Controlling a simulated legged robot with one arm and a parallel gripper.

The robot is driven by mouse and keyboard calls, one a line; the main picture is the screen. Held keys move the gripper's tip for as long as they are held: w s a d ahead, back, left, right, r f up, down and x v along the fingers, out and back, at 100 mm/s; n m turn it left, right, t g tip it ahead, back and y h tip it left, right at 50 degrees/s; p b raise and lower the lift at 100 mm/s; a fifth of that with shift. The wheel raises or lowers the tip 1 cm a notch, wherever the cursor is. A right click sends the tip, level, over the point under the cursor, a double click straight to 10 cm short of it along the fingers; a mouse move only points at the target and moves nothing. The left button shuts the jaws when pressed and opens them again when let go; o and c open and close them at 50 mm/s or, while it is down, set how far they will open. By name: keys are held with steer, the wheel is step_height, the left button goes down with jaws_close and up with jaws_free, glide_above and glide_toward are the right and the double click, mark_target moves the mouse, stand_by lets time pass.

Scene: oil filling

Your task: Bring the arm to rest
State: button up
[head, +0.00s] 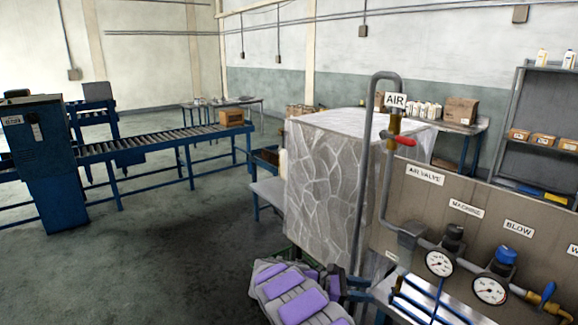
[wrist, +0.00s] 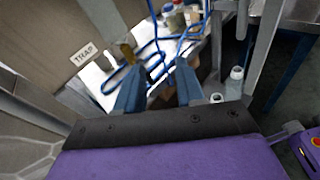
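My arm (head: 290,295), purple and grey, reaches in from the bottom of the head view, low in front of the valve panel. In the wrist view my gripper (wrist: 158,72) has two blue fingers spread apart with a clear gap. Nothing is held between them; a blue hose (wrist: 150,52) and cluttered items show beyond. In the head view the gripper's fingers are hard to make out near the panel's lower left.
The valve panel (head: 405,205) with gauges, an AIR pipe (head: 365,170) and a red-handled valve stands close at right. A grey stone-patterned block (head: 325,190) stands behind. A roller conveyor (head: 160,142) is at left. Floor at left front is clear.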

steer(key=s+d+r+m+g+y, duration=0.1)
steer(key=s+d+r+m+y, duration=0.2)
steer(key=s, duration=0.4)
steer(key=s+d+r+m+g+y, duration=0.1)
steer(key=s+d+r+m, duration=0.15)
steer(key=s+r, duration=0.35)
steer(key=s+d+r+m+g+y, duration=0.2)
steer(key=s+r+m, duration=0.1)
steer(key=s, duration=0.5)
steer(key=s+a+f+m+t+y, duration=0.1)
steer(key=s+a+m+y, duration=0.1)
steer(key=s+a, duration=0.3)
steer(key=s+a+f+m+t+y, duration=0.1)
steer(key=s+a+m+y, duration=0.2)
steer(key=s, duration=0.9)
steer(key=s+a+f+m+t+y, duration=0.1)
steer(key=s+a+m+y, duration=0.1)
steer(key=s+a+y, duration=0.2)
steer(key=s+a, duration=0.2)
steer(key=s, duration=0.2)
steer(key=shift+s+a+y, duration=0.3)
